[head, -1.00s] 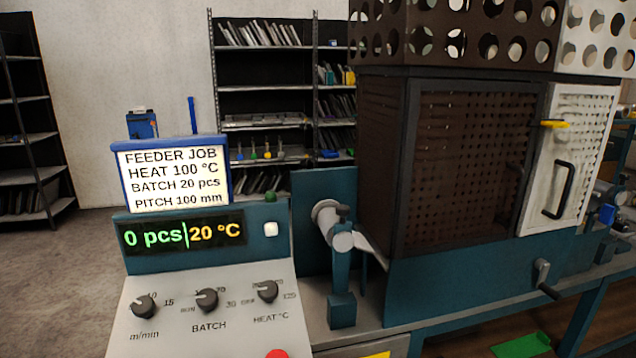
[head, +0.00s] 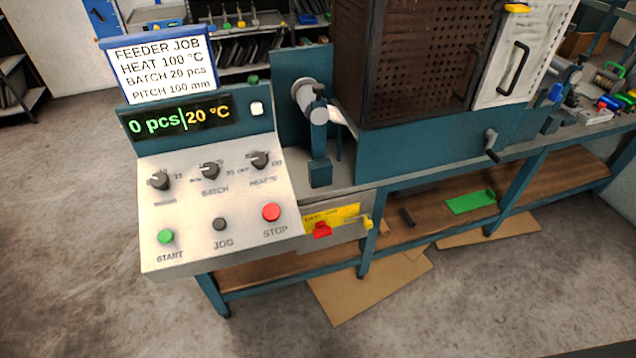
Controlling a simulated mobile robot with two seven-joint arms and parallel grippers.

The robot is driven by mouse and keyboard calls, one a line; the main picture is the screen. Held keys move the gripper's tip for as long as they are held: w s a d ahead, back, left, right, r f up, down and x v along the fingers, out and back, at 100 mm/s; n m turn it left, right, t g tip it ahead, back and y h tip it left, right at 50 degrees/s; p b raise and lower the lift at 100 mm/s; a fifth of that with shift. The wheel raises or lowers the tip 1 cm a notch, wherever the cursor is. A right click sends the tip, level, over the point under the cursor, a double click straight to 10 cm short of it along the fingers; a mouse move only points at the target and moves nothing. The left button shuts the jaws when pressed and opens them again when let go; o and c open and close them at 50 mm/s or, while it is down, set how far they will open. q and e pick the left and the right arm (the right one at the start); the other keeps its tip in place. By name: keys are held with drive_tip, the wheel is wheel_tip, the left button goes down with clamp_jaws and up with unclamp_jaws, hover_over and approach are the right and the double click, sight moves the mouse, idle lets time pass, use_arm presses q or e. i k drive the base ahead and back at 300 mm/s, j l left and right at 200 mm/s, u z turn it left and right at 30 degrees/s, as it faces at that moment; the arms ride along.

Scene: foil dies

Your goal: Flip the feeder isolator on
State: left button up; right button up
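The control panel (head: 190,218) has three knobs, a green START button (head: 166,237), a dark JOG button (head: 220,224) and a red STOP button (head: 271,212). Its display (head: 180,122) reads 0 pcs and 20 °C. Neither of my grippers is in view.
A job card (head: 160,66) stands above the display. A dark mesh guard cabinet (head: 420,65) with a white door stands on the bench. The lower shelf holds a green tray (head: 470,202). Cardboard (head: 370,290) lies on the floor.

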sight(321, 229)
drive_tip(key=i+j+z, duration=0.2)
drive_tip(key=i+j, duration=0.4)
drive_tip(key=i, duration=0.15)
